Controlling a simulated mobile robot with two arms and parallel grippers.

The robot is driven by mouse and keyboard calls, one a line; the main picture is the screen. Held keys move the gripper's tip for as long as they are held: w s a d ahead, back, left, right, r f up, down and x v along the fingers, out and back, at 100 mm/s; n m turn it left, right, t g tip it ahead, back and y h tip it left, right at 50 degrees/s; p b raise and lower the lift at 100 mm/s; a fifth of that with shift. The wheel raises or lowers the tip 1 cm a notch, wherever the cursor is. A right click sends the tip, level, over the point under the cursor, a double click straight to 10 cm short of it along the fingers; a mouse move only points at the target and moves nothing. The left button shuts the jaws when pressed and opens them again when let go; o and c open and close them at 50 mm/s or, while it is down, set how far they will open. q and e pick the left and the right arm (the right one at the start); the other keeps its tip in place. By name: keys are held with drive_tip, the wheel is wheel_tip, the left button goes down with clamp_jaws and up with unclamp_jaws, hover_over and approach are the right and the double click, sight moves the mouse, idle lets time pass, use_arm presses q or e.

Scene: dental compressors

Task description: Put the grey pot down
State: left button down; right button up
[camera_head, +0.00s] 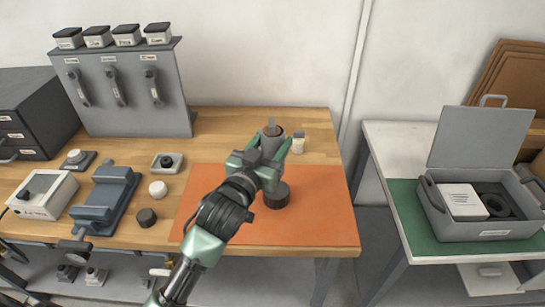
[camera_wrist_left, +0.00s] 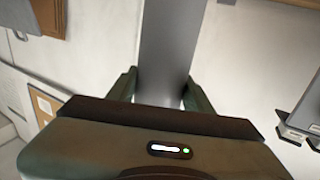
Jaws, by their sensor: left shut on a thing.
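The grey pot (camera_head: 271,143) is a grey cylinder near the back edge of the wooden table (camera_head: 225,125), beyond the orange mat (camera_head: 315,225). My left gripper (camera_head: 269,148) reaches over the mat and is shut on the pot, with one green finger on each side. In the left wrist view the pot (camera_wrist_left: 168,50) shows as a smooth grey surface between the two fingers. I cannot tell whether its base touches the table, since my gripper hides the lower part. My right gripper is not in view.
A dark round block (camera_head: 279,196) sits on the mat under my left wrist. A small pale bottle (camera_head: 298,142) stands close right of the pot. A blue-grey vise (camera_head: 106,198) and small parts are on the left. An open grey case (camera_head: 480,222) stands on the right table.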

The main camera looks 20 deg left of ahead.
sight(272, 156)
use_arm(q)
drive_tip(key=shift+f, duration=2.15)
drive_tip(key=shift+f+b, duration=0.4)
drive_tip(key=shift+f, duration=0.25)
drive_tip(key=c, duration=0.6)
unclamp_jaws()
